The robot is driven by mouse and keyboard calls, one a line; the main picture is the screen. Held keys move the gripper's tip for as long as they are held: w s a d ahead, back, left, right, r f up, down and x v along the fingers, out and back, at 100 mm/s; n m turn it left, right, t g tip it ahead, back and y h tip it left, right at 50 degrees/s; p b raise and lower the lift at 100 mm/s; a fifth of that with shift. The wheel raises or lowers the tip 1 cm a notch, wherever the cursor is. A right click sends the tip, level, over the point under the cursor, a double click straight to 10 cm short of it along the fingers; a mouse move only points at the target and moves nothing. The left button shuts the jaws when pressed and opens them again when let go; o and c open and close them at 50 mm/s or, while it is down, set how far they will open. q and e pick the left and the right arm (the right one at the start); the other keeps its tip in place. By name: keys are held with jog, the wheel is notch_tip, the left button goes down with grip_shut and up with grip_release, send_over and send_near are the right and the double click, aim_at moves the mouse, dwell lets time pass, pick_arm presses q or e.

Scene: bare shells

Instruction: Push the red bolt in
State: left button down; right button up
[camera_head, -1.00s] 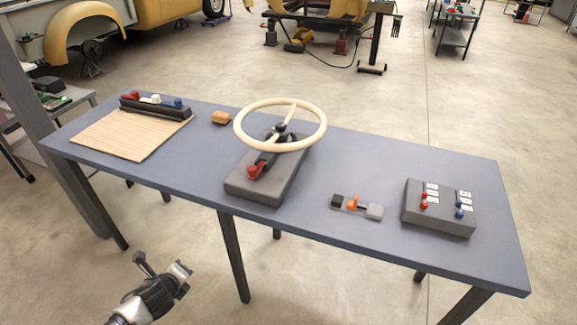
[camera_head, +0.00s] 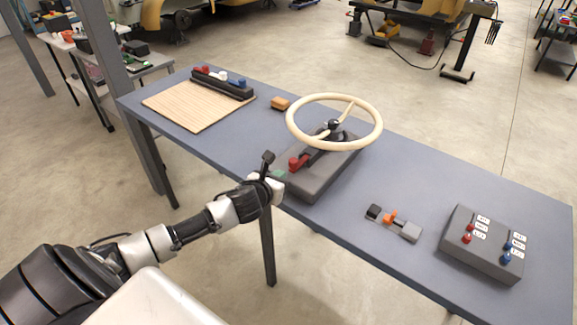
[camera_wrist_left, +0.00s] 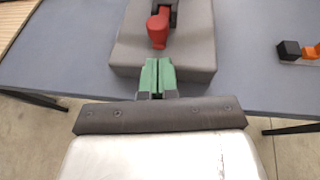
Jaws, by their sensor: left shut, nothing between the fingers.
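A red bolt-like knob (camera_head: 297,163) sits at the near end of a dark slide on a grey block (camera_head: 318,182), under a cream steering wheel (camera_head: 376,122). In the left wrist view the red knob (camera_wrist_left: 158,30) is straight ahead of my fingers, on the grey block (camera_wrist_left: 195,45). My left gripper (camera_head: 282,174) is at the near left edge of the block. Its green fingers (camera_wrist_left: 157,64) are shut with nothing between them, a short gap short of the knob. Whether they touch the block cannot be told. My right gripper is not in view.
A panel with red and blue levers (camera_head: 482,252) and a small orange latch (camera_head: 390,216) stand to the right on the blue table (camera_head: 230,140). A wooden board (camera_head: 190,112), a black rail (camera_head: 222,84) with coloured knobs and an orange-brown block (camera_head: 280,104) are on the left.

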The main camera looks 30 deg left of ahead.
aim_at(292, 165)
pick_arm(q)
jog(key=w, duration=0.3)
jog(key=shift+w+a+f+p, duration=0.15)
jog(key=shift+w+a+p, duration=0.05)
jog(key=shift+w+p, duration=0.2)
jog(key=shift+w+f, duration=0.1)
jog(key=shift+w, duration=0.45)
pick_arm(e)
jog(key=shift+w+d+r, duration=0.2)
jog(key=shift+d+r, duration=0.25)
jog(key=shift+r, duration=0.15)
